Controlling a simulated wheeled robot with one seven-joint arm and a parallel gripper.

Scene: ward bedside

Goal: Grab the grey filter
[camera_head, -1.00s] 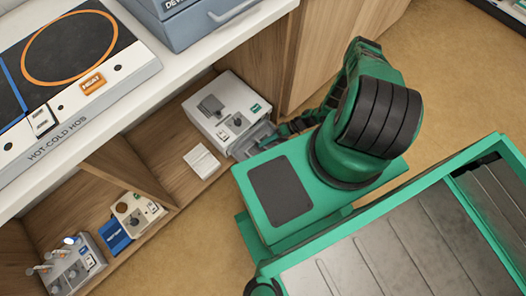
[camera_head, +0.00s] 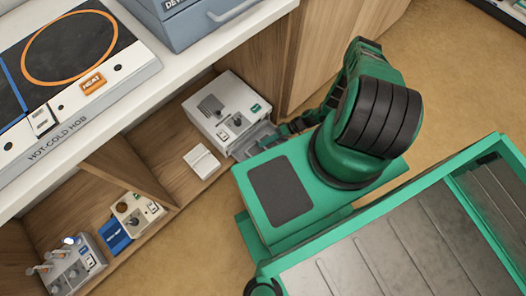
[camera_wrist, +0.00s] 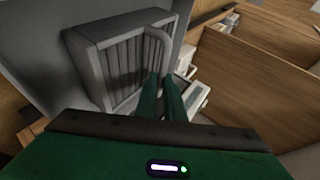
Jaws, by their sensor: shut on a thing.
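The grey filter (camera_wrist: 122,66) is a ribbed, slatted block with a looped handle (camera_wrist: 158,45) on its right side in the wrist view. My gripper (camera_wrist: 161,82) has its two green fingers close together at this handle, shut on it. In the head view, a grey part (camera_head: 254,140) sticks out of the front of a white-grey machine (camera_head: 226,108) on the lower shelf. My gripper (camera_head: 282,132) reaches that part from the right; my arm hides some of it. I cannot tell how far the filter sits inside the machine.
A small white box (camera_head: 202,161) lies beside the machine. Wooden dividers (camera_head: 131,172) and a cabinet side (camera_head: 335,45) bound the shelf space. Other devices (camera_head: 135,213) stand at the lower left. The hob (camera_head: 85,85) is on the counter above. Open floor (camera_head: 440,90) lies right.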

